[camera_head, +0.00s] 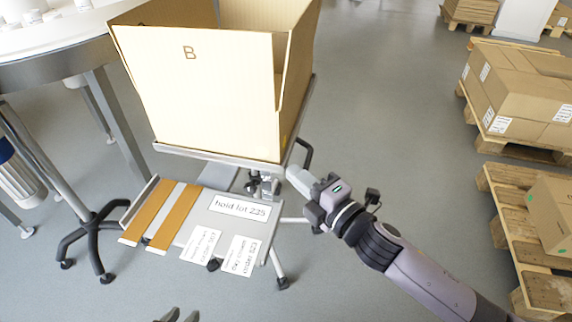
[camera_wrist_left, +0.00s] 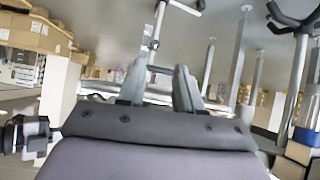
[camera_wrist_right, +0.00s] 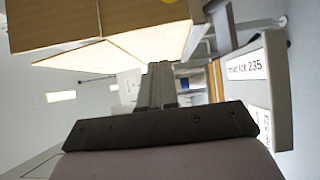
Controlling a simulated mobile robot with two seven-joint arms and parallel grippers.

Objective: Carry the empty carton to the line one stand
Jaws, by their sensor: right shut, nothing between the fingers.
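The open carton marked B (camera_head: 200,95) stands upright on a small grey stand (camera_head: 215,158). The visible inside walls are bare; its floor is hidden. The carton also shows at the top of the right wrist view (camera_wrist_right: 130,45). My right gripper (camera_head: 292,174) is shut and empty, just off the stand's near right corner, below the carton. Its closed fingers show in the right wrist view (camera_wrist_right: 158,75). My left gripper (camera_head: 180,316) barely enters at the bottom edge, well in front of the carton. Its fingers are apart and empty in the left wrist view (camera_wrist_left: 158,80). I see no line one sign.
A lower grey shelf (camera_head: 205,225) holds a "hold lot" label, two paper cards and brown strips. A round white table (camera_head: 60,40) is at the upper left. Pallets of cartons (camera_head: 520,90) line the right. The floor between is clear.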

